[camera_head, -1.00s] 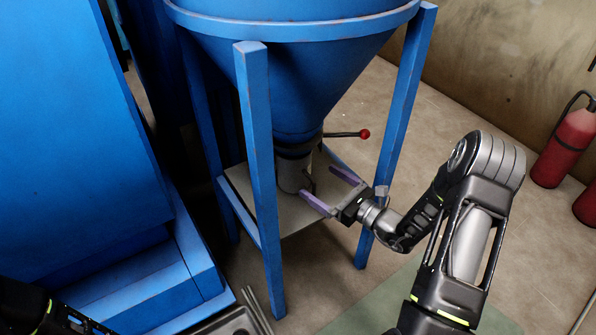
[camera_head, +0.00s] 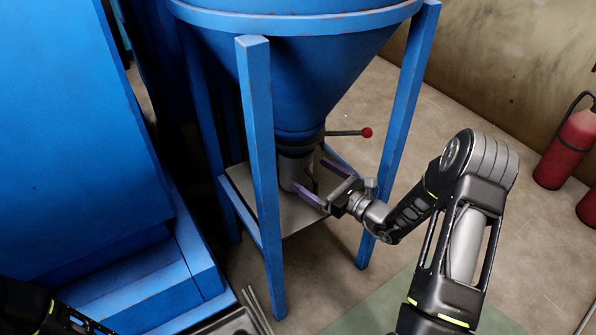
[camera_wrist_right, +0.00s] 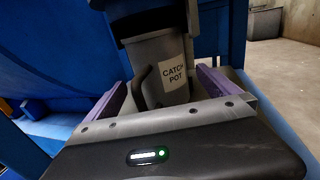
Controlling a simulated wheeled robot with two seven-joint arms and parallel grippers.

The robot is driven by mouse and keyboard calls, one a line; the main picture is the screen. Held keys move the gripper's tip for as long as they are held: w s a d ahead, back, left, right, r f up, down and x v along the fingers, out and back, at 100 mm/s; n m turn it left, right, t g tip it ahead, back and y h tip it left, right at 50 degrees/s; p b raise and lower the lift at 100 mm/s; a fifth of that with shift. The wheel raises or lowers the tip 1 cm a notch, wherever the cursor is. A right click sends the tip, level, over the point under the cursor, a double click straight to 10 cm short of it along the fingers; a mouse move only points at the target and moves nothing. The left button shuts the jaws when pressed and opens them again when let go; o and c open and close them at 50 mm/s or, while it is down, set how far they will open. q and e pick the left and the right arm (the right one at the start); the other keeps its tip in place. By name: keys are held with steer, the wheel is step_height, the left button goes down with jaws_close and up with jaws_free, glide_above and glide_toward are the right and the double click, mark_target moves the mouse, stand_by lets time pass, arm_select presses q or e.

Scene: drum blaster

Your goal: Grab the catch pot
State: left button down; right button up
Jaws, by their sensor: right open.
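The catch pot (camera_head: 293,174) is a grey cylinder on the shelf under the blue hopper's outlet. In the right wrist view the catch pot (camera_wrist_right: 160,62) shows its label and a dark curved handle on its left side. My right gripper (camera_head: 312,177) is open, with its purple-padded fingers reaching toward the pot. In the right wrist view the fingers (camera_wrist_right: 165,88) lie to either side of the pot's lower part; I cannot tell whether they touch it. Only part of my left arm shows at the lower left, and its gripper is out of view.
The blue hopper (camera_head: 300,75) stands on blue legs, with a front leg (camera_head: 262,180) left of the pot and another (camera_head: 400,120) near my right arm. A red-knobbed lever (camera_head: 350,133) sticks out above the gripper. A fire extinguisher (camera_head: 567,150) stands at the right.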

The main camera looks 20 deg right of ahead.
mark_target(304, 169)
steer(key=b+x, duration=0.1)
steer(key=x, duration=0.3)
steer(key=shift+f, duration=0.15)
steer(key=shift+w, duration=0.1)
steer(key=c, duration=1.9)
steer(key=shift+c, duration=0.2)
steer(key=shift+r, duration=0.25)
